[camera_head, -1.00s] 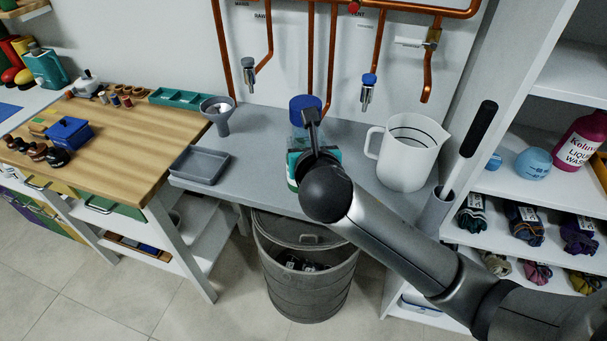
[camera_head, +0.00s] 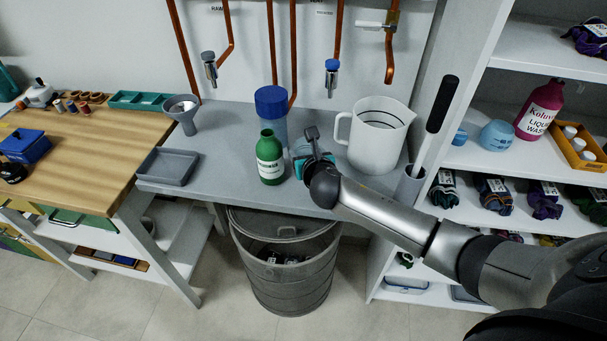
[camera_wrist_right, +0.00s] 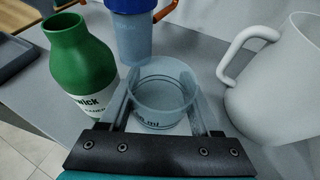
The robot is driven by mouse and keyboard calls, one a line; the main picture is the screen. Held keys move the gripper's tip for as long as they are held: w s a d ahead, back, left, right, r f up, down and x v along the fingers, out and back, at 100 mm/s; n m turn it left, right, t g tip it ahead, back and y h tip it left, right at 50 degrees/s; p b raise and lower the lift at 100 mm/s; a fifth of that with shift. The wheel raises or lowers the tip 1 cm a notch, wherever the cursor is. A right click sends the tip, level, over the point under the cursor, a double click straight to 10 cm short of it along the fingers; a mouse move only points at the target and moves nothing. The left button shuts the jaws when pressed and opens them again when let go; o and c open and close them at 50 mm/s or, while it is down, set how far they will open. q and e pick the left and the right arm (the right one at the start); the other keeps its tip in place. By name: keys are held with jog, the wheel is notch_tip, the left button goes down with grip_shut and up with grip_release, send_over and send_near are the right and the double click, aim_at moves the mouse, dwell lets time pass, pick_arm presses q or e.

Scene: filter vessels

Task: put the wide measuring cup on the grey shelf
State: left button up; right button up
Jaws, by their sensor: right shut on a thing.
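A short, wide, clear cup (camera_wrist_right: 163,92) with dark rings and "ml" print sits between the fingers of my right gripper (camera_wrist_right: 165,112) in the right wrist view. I take it for the wide measuring cup. My right gripper is shut on it. In the head view the right gripper (camera_head: 311,150) is over the grey worktop (camera_head: 235,185), just right of the green bottle (camera_head: 270,160), and mostly hides the cup. I cannot tell whether the cup touches the worktop. Which surface is the grey shelf is unclear. My left gripper is not in view.
A blue-topped vessel (camera_head: 271,103) stands behind the green bottle. A white handled jug (camera_head: 379,140) stands right of the gripper. A grey tray (camera_head: 168,166) and funnel (camera_head: 183,112) are left. White shelves (camera_head: 465,150) stand right; a bin (camera_head: 283,275) is below.

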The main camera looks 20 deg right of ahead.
notch_tip(320, 180, down, 2)
jog(key=shift+f+b, duration=0.25)
jog(key=shift+b, duration=0.05)
jog(key=shift+f+b, duration=0.9)
jog(key=shift+f, duration=1)
jog(key=shift+f, duration=0.2)
jog(key=o, duration=1.4)
jog(key=shift+r, duration=0.15)
jog(key=shift+s+r, duration=0.1)
jog(key=shift+r, duration=0.05)
jog(key=p+v, duration=0.3)
jog(key=v, duration=0.8)
jog(key=shift+s+r+p, duration=0.15)
jog(key=shift+s+p, duration=0.15)
jog(key=shift+s, duration=0.05)
